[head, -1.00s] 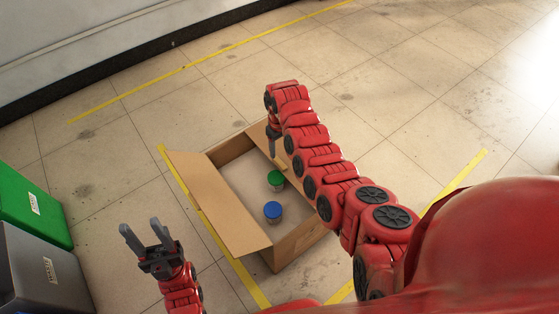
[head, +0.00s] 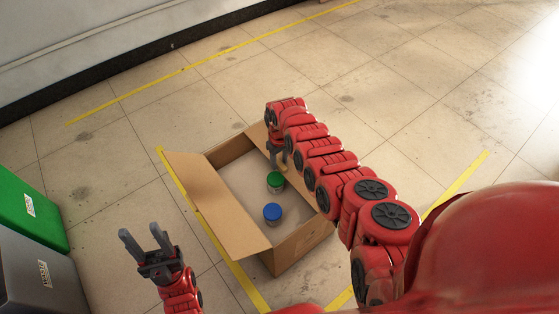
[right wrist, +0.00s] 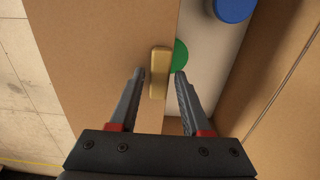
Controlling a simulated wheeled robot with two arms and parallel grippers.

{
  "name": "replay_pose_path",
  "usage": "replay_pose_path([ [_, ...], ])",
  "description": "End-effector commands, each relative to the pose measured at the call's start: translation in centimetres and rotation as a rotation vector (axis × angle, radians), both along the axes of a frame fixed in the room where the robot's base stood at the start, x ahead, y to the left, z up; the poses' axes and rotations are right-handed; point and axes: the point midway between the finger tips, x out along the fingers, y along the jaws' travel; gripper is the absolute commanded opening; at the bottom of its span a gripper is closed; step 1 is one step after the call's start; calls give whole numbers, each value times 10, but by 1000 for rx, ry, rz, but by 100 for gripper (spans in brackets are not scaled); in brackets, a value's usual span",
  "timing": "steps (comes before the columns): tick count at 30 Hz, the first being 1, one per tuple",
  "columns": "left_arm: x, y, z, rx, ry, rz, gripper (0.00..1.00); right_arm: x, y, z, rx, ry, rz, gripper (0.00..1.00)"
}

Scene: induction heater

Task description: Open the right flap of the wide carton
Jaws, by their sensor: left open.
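The wide carton (head: 296,249) stands open-topped on the floor, with its left flap (head: 213,203) folded outward. The right flap (right wrist: 100,60) is a broad brown panel in the right wrist view, reaching over part of the opening and partly hiding a green lid. A tan tab (right wrist: 158,73) sits at its edge. My right gripper (right wrist: 160,74) is open, with its fingers on either side of the tab and no visible contact. In the head view my right gripper (head: 278,158) is over the carton, and my arm hides much of the flap. My left gripper (head: 145,243) is open and empty, left of the carton.
A green-lidded jar (head: 275,181) and a blue-lidded jar (head: 272,212) stand inside the carton. A green bin (head: 30,208) and a grey bin (head: 40,272) are at the left. Yellow tape lines mark the floor, which is clear beyond the carton.

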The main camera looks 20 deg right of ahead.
Motion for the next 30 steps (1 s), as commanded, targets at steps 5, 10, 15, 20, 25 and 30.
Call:
replay_pose_path([
  [5,0,0,0,0,0,0,50,0,0,0,0,0,0,13],
  [10,0,0,0,0,0,0,50,0,0,0,0,0,0,0],
  [15,0,0,0,0,0,0,50,0,0,0,0,0,0,0],
  [20,0,0,0,0,0,0,50,0,0,0,0,1,0,0],
  [25,0,0,0,0,0,0,50,0,0,0,0,1,0,0],
  [30,0,0,0,0,0,0,50,0,0,0,0,1,0,0],
])
